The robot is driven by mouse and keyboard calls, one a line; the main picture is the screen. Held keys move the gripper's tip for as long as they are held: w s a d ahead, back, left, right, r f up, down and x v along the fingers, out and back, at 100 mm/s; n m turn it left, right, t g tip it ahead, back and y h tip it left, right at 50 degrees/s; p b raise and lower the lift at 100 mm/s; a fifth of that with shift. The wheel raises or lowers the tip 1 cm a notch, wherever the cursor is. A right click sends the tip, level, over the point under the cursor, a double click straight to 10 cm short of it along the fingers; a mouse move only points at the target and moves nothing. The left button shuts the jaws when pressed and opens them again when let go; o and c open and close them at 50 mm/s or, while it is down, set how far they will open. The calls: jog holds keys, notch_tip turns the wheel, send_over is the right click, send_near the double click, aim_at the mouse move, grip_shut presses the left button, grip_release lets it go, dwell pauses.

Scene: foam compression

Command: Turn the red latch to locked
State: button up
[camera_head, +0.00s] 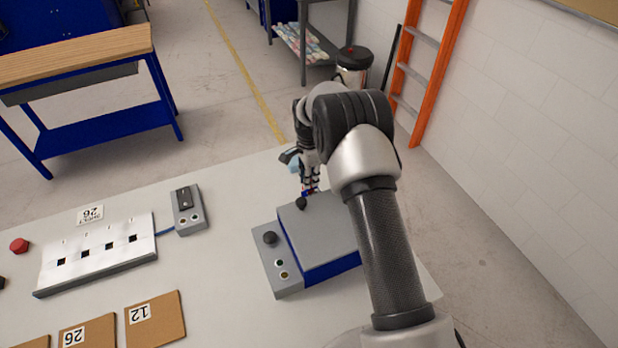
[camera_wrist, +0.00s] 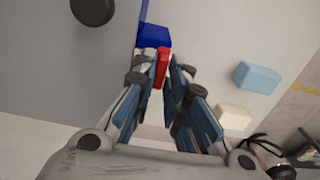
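The red latch (camera_wrist: 162,68) stands upright between my fingertips in the wrist view. It is by a blue part (camera_wrist: 153,38) at the edge of the grey-topped box (camera_head: 318,228). My gripper (camera_wrist: 163,75) has a finger on each side of the latch, and both tips appear to touch it. In the head view my gripper (camera_head: 309,184) points down at the box's far edge, where only a speck of red shows. The box has a grey lid with a black knob (camera_head: 301,203) and a blue side. The latch's exact angle is hard to tell.
A light-blue block (camera_wrist: 257,77) and a cream block (camera_wrist: 233,117) lie right of my fingers in the wrist view. A grey panel with a black knob (camera_head: 270,238) adjoins the box. A slotted fixture (camera_head: 97,255) and a switch box (camera_head: 187,209) stand left on the bench.

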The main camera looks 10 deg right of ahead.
grip_shut()
jog(key=n, duration=0.4)
jog(key=shift+s+d+n+b, duration=0.1)
jog(key=shift+n+b, duration=0.3)
jog(key=n, duration=0.4)
jog(key=shift+s+n, duration=0.1)
jog(key=shift+n, duration=0.2)
jog(key=n, duration=0.4)
jog(key=shift+d+b, duration=0.15)
jog(key=shift+b, duration=0.15)
jog(key=shift+d+n, duration=0.1)
jog(key=shift+n, duration=2.2)
